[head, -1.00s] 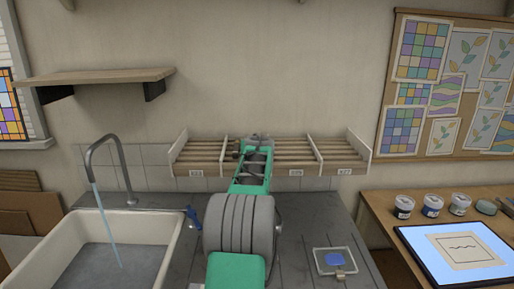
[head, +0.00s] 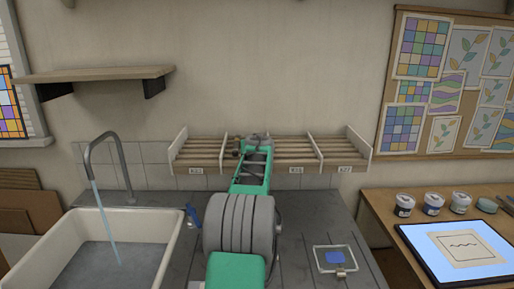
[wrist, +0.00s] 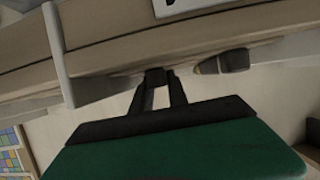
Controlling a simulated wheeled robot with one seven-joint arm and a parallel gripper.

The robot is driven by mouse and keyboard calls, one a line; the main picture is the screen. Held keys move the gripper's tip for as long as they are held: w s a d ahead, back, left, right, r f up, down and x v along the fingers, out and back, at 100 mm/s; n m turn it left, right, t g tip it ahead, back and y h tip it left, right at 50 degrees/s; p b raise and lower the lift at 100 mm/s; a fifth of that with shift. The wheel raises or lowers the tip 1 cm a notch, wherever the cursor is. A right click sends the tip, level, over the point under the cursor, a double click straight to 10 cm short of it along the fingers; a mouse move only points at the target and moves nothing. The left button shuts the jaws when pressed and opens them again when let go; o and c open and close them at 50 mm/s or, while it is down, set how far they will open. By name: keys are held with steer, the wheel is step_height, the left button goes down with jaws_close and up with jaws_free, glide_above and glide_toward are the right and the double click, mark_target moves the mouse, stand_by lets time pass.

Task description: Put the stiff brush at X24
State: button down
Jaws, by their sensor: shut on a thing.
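My gripper (wrist: 156,82) is at the wooden slatted rack (head: 200,153) on the back wall, and its two dark fingers close together at the tips. In the head view my arm hides the fingers and most of what they hold. A small brown and grey end (wrist: 222,63) shows beside the fingertips in the wrist view, apparently part of the stiff brush held across them. The rack has white dividers and small labels on its front edge. The label just right of my arm (head: 296,170) is too small to read surely, so I cannot tell which one is X24.
A sink (head: 72,217) with running water is at left. A blue-handled thing (head: 193,215) stands left of my arm. A small tray (head: 320,262) with a blue item lies on the grey counter. Jars (head: 432,204) and a light panel (head: 412,237) are on the right table.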

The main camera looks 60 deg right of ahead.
steer(key=shift+r, duration=0.1)
steer(key=c, duration=1.2)
jaws_free()
steer(key=shift+o, duration=0.3)
steer(key=o, duration=0.6)
steer(key=shift+w, duration=0.1)
steer(key=shift+c, duration=0.2)
steer(key=shift+s, duration=0.2)
